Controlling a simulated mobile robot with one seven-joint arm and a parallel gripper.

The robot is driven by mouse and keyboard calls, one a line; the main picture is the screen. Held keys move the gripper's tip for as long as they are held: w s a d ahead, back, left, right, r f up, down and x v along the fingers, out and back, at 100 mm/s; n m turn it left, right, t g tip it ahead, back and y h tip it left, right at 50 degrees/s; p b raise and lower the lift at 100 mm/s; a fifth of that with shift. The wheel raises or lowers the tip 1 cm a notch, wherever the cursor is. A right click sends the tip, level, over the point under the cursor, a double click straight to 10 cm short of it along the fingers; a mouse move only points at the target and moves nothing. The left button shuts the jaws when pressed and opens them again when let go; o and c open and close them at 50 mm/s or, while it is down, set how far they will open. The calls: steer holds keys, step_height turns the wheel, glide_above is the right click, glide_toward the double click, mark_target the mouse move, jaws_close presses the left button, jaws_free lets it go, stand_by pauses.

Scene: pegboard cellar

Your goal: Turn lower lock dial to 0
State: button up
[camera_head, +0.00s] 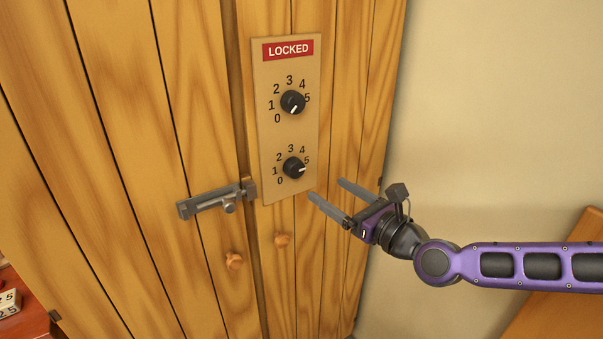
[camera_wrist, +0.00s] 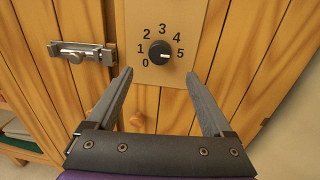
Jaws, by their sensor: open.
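The lower lock dial (camera_head: 293,167) is a black round knob on a tan panel (camera_head: 267,141) fixed to a wooden cabinet door. Numbers 0 to 5 arc around it, and its white pointer faces right, near 5. The wrist view also shows the lower dial (camera_wrist: 159,52), beyond the fingertips and between them in the picture. My gripper (camera_head: 327,189) is open and empty, below and right of the dial, apart from it. The upper dial (camera_head: 292,102) has its pointer toward the lower left, near 0. A red sign (camera_head: 288,49) above reads LOCKED.
A grey metal latch (camera_head: 210,202) crosses the door gap left of the panel. Two small wooden knobs (camera_head: 234,260) (camera_head: 282,240) stick out below. A plain wall (camera_head: 490,110) is at right.

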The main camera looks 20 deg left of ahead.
mark_target(298, 170)
steer(key=x, duration=1)
steer(key=shift+w+a+f+b, duration=0.1)
steer(key=shift+w+a+b, duration=0.1)
steer(key=shift+b, duration=0.15)
jaws_close()
